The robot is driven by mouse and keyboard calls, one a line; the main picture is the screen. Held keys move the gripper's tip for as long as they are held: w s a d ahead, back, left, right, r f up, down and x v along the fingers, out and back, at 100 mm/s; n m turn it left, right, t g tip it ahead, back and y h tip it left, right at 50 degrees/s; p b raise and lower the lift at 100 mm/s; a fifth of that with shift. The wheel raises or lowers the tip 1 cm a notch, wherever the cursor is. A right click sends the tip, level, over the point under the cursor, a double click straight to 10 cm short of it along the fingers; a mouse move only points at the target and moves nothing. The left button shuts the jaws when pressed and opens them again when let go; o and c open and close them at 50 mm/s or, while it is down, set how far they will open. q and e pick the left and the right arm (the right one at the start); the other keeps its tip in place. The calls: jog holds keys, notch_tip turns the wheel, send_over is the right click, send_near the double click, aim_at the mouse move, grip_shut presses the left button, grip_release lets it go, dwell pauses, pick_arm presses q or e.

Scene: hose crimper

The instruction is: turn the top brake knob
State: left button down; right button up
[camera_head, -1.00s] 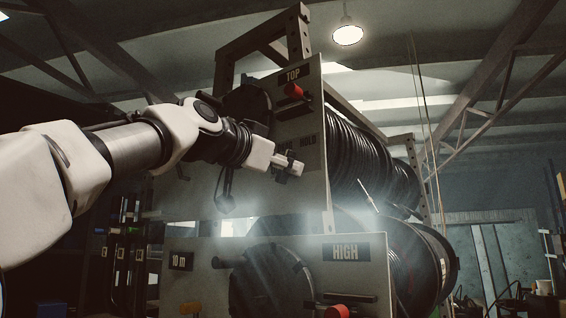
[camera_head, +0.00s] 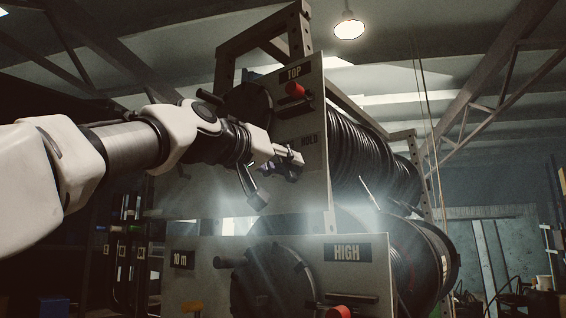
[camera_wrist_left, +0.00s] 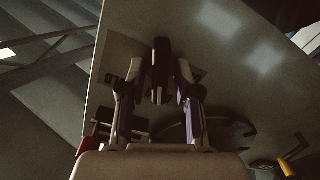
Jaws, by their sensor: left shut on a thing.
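The top brake knob is a dark, narrow grip on the pale upper panel (camera_head: 312,185), below the "TOP" label (camera_head: 294,73) and by the "HOLD" marking (camera_head: 309,140). In the head view my left gripper (camera_head: 288,158) reaches the panel from the left and covers most of the knob. In the left wrist view the dark knob (camera_wrist_left: 161,62) stands between the two fingers of my left gripper (camera_wrist_left: 159,88), which is shut on it. The knob's exact angle is hard to tell. My right gripper is in neither view.
A red-ended handle (camera_head: 295,90) sits above the knob. A hose reel (camera_head: 365,155) is right behind the panel. A lower panel (camera_head: 205,285) marked "HIGH" and "10 m" carries another red-ended handle (camera_head: 338,312). Shelving stands at the lower left.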

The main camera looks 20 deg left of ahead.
pick_arm(q)
jog(key=shift+s+a+r+n, duration=0.1)
jog(key=shift+r+n, duration=0.1)
jog(key=shift+n, duration=0.4)
jog(key=c, duration=1.1)
grip_release()
jog(key=shift+c, duration=0.2)
jog(key=shift+w+f, duration=0.2)
jog(key=shift+w, duration=0.1)
jog(key=shift+s, duration=0.1)
